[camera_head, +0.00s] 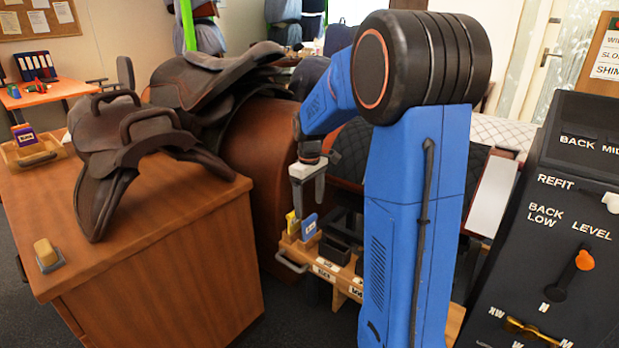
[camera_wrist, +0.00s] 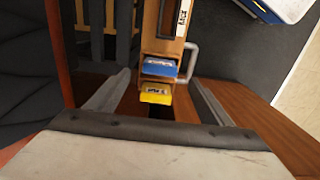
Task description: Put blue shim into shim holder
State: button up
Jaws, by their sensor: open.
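The blue shim (camera_head: 309,226) stands upright in the wooden holder (camera_head: 326,272), beside a yellow shim (camera_head: 292,222). In the wrist view the blue shim (camera_wrist: 160,67) lies just beyond the yellow shim (camera_wrist: 156,95), in the same wooden holder (camera_wrist: 150,45). My gripper (camera_head: 309,203) points down above the shims in the head view. Its two fingers are apart and empty in the wrist view (camera_wrist: 158,92), one to each side of the yellow shim, with the blue shim a little farther off. I cannot tell for sure which wooden piece is the shim holder.
A wooden tray (camera_head: 36,158) with a purple shim (camera_head: 25,135) sits on the brown cabinet (camera_head: 150,225), by a dark saddle (camera_head: 125,140). Black bins (camera_head: 337,246) stand right of the shims. A black lever panel (camera_head: 560,230) is at right.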

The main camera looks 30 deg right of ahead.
notch_tip(320, 180, up, 10)
dwell(0.4)
dwell(0.3)
jog(key=s+a+r+m+t, duration=0.2)
jog(key=s+a, duration=0.8)
jog(key=s, duration=0.5)
jog(key=s+a+f+m+t, duration=0.1)
jog(key=s+a+f, duration=0.2)
jog(key=s, duration=0.4)
jog(key=s+a+f+m+t, duration=0.1)
jog(key=s+a+f, duration=0.1)
jog(key=s, duration=0.6)
jog(key=shift+s+a+f+t, duration=0.15)
jog(key=shift+a+f+t, duration=0.25)
jog(key=shift+f, duration=0.1)
jog(key=shift+c, duration=0.7)
